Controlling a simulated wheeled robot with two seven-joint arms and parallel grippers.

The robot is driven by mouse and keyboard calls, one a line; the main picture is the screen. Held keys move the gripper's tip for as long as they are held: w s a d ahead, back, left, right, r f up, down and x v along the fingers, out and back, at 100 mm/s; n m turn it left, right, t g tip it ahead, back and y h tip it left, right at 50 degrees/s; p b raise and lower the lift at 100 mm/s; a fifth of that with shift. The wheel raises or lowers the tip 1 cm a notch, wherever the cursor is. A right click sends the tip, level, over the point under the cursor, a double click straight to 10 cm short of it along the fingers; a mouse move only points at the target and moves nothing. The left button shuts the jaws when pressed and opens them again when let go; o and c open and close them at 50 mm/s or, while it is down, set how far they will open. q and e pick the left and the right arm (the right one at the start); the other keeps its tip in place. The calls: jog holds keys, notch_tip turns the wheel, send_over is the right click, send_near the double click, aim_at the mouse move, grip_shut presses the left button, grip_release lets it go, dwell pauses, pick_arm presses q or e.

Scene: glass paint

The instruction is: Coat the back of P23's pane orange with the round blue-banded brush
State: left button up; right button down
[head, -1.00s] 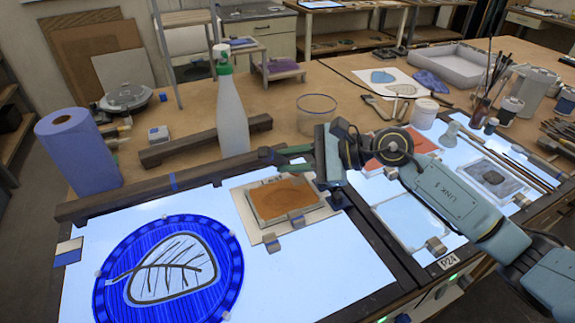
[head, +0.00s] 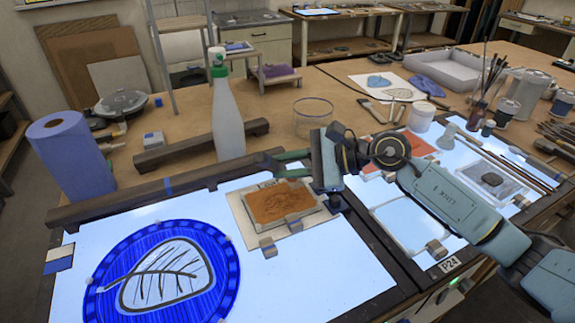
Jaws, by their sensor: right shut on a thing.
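P23's pane (head: 283,203) looks like the small framed orange one on the left light table, though I cannot read its label. Its orange is uneven, with darker, mottled patches. It lies on a pale board (head: 243,222) with small clips along the near edge. My right gripper (head: 281,165) is just beyond the pane's far edge, its green fingers pointing left. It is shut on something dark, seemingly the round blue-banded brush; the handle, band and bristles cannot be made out. My left gripper is out of view.
A blue round panel with a leaf (head: 160,274) lies left of the pane. A dark wooden bar (head: 120,203) runs along the table's back edge, near a white spray bottle (head: 228,120) and a clear jar (head: 313,115). The light surface in front of the pane is clear.

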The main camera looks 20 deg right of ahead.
jog(key=shift+f+b, duration=0.2)
jog(key=shift+b, duration=0.15)
dwell(0.5)
jog(key=shift+d, duration=0.1)
jog(key=shift+d+f+b, duration=0.15)
jog(key=shift+d+b, duration=0.8)
jog(key=shift+b, duration=0.1)
notch_tip(320, 180, up, 5)
jog(key=p, duration=0.2)
jog(key=shift+p, duration=0.4)
dwell(0.3)
